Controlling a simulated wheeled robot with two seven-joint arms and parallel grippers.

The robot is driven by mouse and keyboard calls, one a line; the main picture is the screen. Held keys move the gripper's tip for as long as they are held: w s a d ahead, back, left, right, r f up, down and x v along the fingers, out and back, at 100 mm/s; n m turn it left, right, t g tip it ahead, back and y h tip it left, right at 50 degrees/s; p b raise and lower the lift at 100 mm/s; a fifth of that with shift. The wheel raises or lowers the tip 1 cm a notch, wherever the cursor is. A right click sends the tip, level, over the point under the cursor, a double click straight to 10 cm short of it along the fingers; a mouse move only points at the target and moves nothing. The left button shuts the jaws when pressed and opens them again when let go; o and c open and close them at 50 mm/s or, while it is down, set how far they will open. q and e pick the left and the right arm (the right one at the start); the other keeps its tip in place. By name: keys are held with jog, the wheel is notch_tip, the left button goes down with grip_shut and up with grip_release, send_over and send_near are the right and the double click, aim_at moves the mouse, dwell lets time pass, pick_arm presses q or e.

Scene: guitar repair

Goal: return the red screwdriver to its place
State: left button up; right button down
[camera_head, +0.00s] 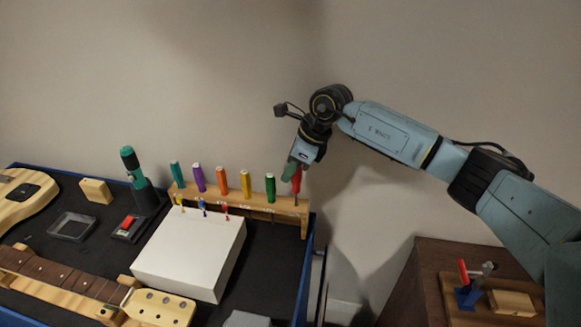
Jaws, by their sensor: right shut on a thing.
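The red screwdriver (297,180) is upright at the right end of the wooden rack (262,208). My right gripper (291,171) comes down from above and is shut on its handle, partly covering it. The shaft points down to the rack's right end; I cannot tell whether its tip is in a hole or just above. Teal, purple, orange, yellow and green screwdrivers (270,187) stand in the rack to the left, the green one nearest. My left gripper is not in view.
A white box (190,255) with small coloured drivers behind its top edge stands before the rack. A green power tool (135,175) stands left. A guitar neck (70,280) lies in front. A wooden cabinet (420,270) at right holds a red-handled tool. The wall is close behind the rack.

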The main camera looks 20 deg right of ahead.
aim_at(292, 181)
jog(key=shift+f+b, duration=0.45)
jog(key=shift+f, duration=0.25)
jog(key=shift+f+b, duration=1.25)
jog(key=shift+f, duration=0.35)
jog(key=c, duration=1.2)
grip_release()
jog(key=shift+r, duration=0.15)
